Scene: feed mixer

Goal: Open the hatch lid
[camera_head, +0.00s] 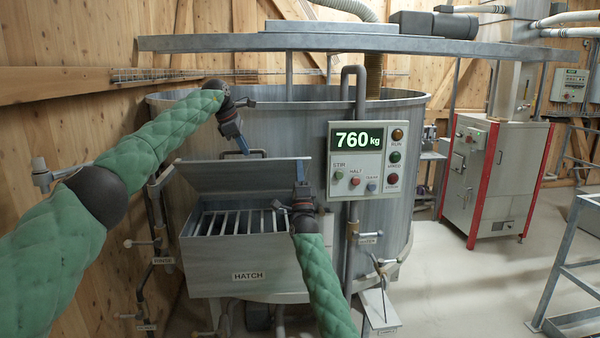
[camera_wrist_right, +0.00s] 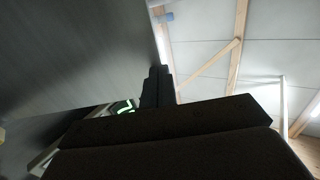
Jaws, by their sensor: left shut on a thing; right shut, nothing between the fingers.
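The hatch lid (camera_head: 240,175) is a flat grey metal plate, raised and tilted up above the hatch box (camera_head: 245,267). Below it, the opening shows a grate of several metal bars (camera_head: 238,223). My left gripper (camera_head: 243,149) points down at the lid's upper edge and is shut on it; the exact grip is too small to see. My right gripper (camera_head: 301,166) points up at the lid's right side, shut and empty. In the right wrist view, its dark fingers (camera_wrist_right: 156,85) are together beside the large grey lid surface (camera_wrist_right: 70,50); contact cannot be told.
The mixer tank (camera_head: 280,125) stands behind the hatch. A control panel (camera_head: 369,160) reading 760 kg is close right of my right gripper. Pipes and valve handles (camera_head: 142,243) flank the box. A cabinet with red posts (camera_head: 490,180) stands farther right, with open floor between.

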